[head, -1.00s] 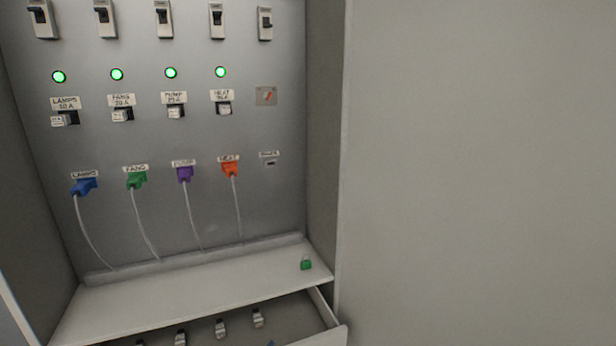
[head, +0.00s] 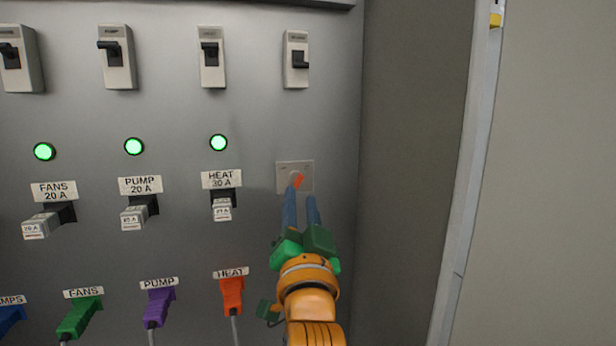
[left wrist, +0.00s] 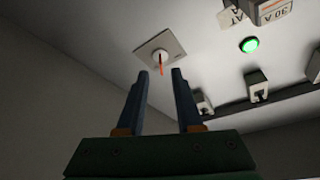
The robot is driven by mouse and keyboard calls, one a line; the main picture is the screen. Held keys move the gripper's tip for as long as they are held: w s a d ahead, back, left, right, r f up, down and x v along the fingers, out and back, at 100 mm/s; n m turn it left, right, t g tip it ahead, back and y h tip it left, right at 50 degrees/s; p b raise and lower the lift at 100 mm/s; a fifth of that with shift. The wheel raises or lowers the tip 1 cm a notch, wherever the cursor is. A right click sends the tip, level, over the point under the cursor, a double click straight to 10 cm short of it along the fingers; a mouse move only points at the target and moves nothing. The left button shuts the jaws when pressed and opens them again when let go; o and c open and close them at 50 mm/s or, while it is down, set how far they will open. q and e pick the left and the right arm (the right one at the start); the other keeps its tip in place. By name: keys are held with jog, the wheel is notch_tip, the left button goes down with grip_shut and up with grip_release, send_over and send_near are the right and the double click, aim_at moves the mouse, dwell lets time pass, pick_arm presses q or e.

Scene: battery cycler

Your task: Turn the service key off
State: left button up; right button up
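The service key is a small orange-red key (head: 298,181) on a square grey plate (head: 307,168) to the right of the HEAT breaker. It sits tilted in the head view, and it also shows in the left wrist view (left wrist: 160,64). My left gripper (head: 301,195) has green and blue fingers and reaches up from below to the plate. Its fingertips (left wrist: 160,72) are apart, with the orange key showing in the gap between them in the wrist view. I cannot tell whether they touch it. My right gripper is not in view.
Plug-in breakers, including the HEAT one (head: 222,205), and green lamps (head: 218,142) are left of the key. A switch (head: 296,60) is above it. The orange HEAT plug (head: 232,294) is at lower left. The cabinet's side wall (head: 410,170) stands close on the right.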

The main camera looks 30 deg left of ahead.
aim_at(298, 187)
pick_arm(q)
jog(key=p+x, duration=0.1)
jog(key=x, duration=0.3)
jog(key=shift+s, duration=0.1)
jog(key=shift+s+d, duration=0.1)
grip_shut()
dwell(1.2)
